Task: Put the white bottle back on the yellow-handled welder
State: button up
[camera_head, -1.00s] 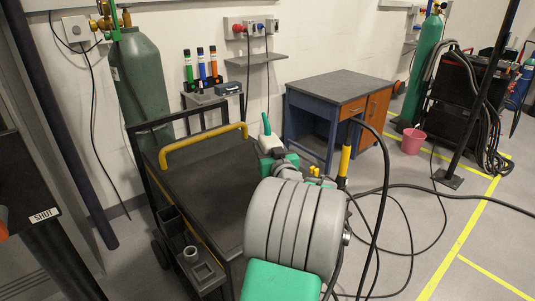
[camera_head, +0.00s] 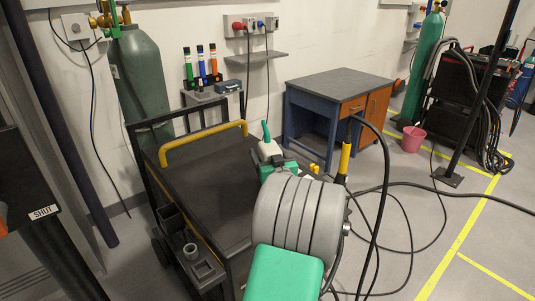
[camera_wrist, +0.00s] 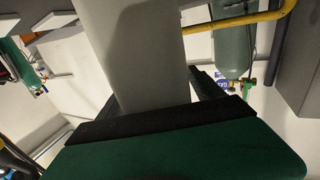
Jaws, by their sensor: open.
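The white bottle (camera_head: 268,150), with a green spout, is upright at the right edge of the yellow-handled welder's dark top (camera_head: 205,185) in the head view. Its lower part is hidden behind my gripper, so I cannot tell whether its base touches the top. The welder's yellow handle (camera_head: 203,143) runs along the back. My gripper (camera_head: 275,163) is at the bottle, partly hidden by my arm. In the wrist view, the pale bottle body (camera_wrist: 145,50) fills the space between the fingers (camera_wrist: 150,92). The jaws are open around it.
A green gas cylinder (camera_head: 143,85) stands behind the welder. A blue desk (camera_head: 335,105) and pink bucket (camera_head: 412,139) stand right. A cable with a yellow grip (camera_head: 344,160) passes close to my arm.

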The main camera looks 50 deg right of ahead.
jog(key=shift+r, duration=0.1)
jog(key=b+v, duration=0.2)
jog(key=v, duration=1)
jog(key=shift+b, duration=0.35)
